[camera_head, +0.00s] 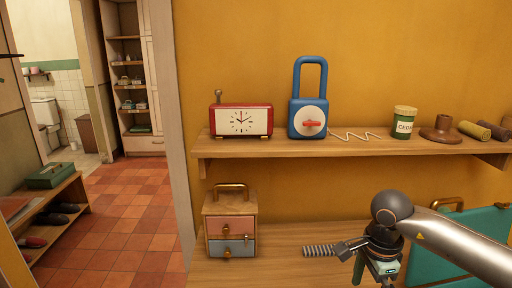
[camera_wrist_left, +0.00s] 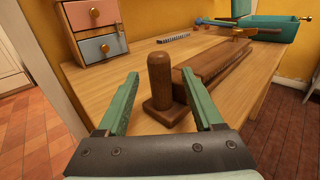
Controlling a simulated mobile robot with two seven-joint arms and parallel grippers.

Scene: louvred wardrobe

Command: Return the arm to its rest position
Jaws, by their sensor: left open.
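My left gripper (camera_wrist_left: 160,90) shows only in the left wrist view. Its two green fingers are wide apart. A dark wooden post on a square foot (camera_wrist_left: 160,75) stands upright on the tabletop, between and beyond the fingertips in the picture; I cannot tell whether it is within their reach. My right arm comes in from the right in the head view, and its gripper (camera_head: 366,268) hangs low over the table, partly cut off at the bottom. Whether its jaws are open is unclear.
A wooden table (camera_head: 285,268) carries a small drawer box (camera_head: 230,225), a coil (camera_head: 318,251) and a teal case (camera_head: 480,235). A long wooden block (camera_wrist_left: 222,72) lies right of the post. A shelf (camera_head: 350,147) above holds a clock (camera_head: 241,121) and a blue padlock (camera_head: 308,115).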

